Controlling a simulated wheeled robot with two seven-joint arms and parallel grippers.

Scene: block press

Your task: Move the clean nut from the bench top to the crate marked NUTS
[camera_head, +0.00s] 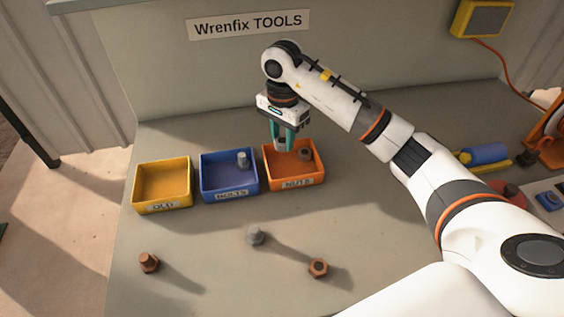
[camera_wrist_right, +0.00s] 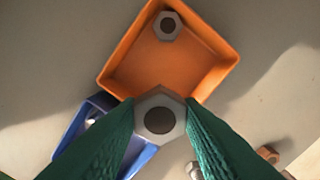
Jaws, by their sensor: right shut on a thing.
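My right gripper (camera_head: 283,140) points down over the orange crate (camera_head: 296,183) marked NUTS. Its green fingers are shut on a clean grey nut (camera_wrist_right: 160,117). In the wrist view the held nut overlaps the crate's near corner (camera_wrist_right: 192,88); it looks to be above the rim, but its exact height is hard to tell. Another nut (camera_wrist_right: 167,26) lies in the crate near a far corner; it also shows in the head view (camera_head: 305,154). My left gripper is not in view.
Left of the orange crate stand a blue crate (camera_head: 228,192) marked BOLTS with a grey bolt (camera_head: 242,160) inside and an empty yellow crate (camera_head: 162,204).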

